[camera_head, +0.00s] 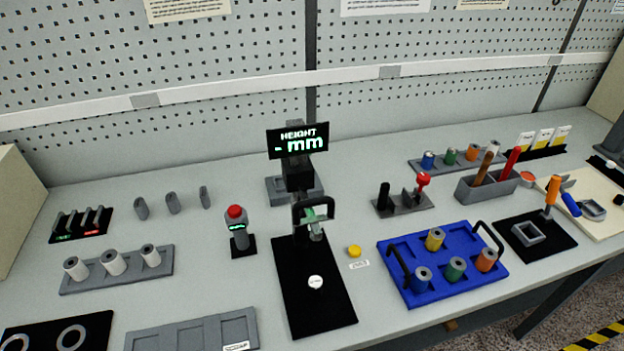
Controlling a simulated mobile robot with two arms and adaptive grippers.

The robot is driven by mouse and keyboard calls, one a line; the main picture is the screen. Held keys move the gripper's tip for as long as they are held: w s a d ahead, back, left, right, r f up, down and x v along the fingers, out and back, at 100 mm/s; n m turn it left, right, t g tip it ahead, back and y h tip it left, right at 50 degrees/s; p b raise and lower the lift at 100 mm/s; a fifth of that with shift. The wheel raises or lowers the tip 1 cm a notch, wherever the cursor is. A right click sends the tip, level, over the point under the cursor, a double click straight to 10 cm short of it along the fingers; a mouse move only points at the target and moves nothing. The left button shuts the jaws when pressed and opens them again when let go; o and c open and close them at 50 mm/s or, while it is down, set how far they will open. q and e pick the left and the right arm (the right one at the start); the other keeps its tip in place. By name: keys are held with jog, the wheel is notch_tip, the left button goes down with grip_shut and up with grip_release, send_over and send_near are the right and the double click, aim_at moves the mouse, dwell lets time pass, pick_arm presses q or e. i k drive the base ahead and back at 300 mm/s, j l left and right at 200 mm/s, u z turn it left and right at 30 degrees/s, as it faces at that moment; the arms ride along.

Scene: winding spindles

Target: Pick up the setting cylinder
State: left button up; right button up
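No part is clearly labelled as the setting cylinder, and I cannot tell for sure which one it is. A small white round piece (316,282) sits on the black base (328,309) of the height gauge at the centre. Neither of my grippers is in view.
A yellow button (354,251) sits right of the gauge. A red-topped post (237,230) stands left of it. A blue tray (404,240) with several coloured spools stands at the right. A grey tool box (486,187) is behind it. Clear tabletop lies between the fixtures.

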aim_at(315, 283)
jog(key=k+j+u, duration=0.1)
jog(key=k+j, duration=0.2)
jog(key=k+j+u, duration=0.1)
jog(key=k+j, duration=0.15)
jog(key=j, duration=0.2)
jog(key=k+j, duration=0.25)
jog(key=j, duration=0.15)
jog(key=k+j+u, duration=0.15)
jog(key=j, duration=0.3)
jog(key=i+l, duration=0.3)
jog(key=i, duration=0.05)
